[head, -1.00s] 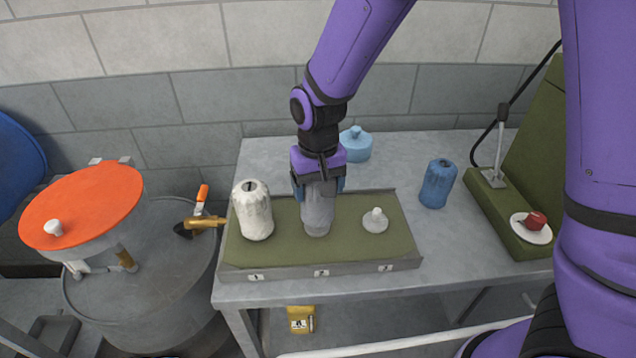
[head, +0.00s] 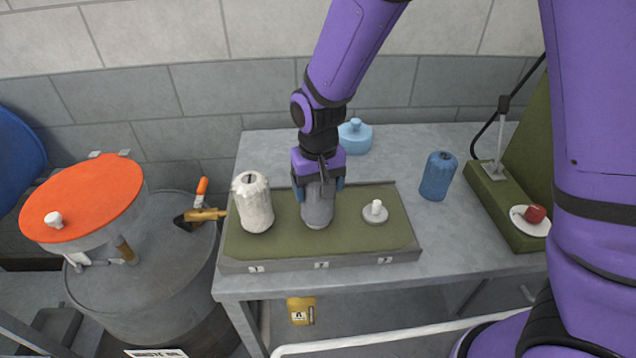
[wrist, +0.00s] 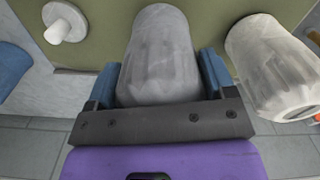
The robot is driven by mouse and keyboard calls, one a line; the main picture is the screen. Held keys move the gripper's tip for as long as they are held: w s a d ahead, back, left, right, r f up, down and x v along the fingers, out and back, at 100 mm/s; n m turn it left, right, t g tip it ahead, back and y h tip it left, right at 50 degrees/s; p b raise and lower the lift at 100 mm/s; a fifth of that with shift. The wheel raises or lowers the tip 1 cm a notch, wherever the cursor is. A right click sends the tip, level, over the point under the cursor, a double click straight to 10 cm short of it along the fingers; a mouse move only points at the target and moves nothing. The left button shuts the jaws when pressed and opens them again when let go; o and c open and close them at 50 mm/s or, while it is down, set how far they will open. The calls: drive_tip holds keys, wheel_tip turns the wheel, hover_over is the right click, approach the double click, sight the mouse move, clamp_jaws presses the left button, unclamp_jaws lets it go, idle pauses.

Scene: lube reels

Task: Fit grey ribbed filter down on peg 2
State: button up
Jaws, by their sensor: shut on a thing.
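In the wrist view the filter (wrist: 160,48) fills the space between the fingers of my gripper (wrist: 158,80).
A white ribbed filter (head: 253,205) stands at position 1, close to the left. A blue filter (head: 438,178) and a light blue bottle (head: 355,137) stand on the grey table (head: 460,235). An orange-topped drum (head: 85,200) is left.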

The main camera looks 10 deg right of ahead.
drive_tip(key=shift+f, duration=0.45)
drive_tip(key=o, duration=1.3)
wheel_tip(320, 180, up, 11)
drive_tip(key=shift+f, duration=0.1)
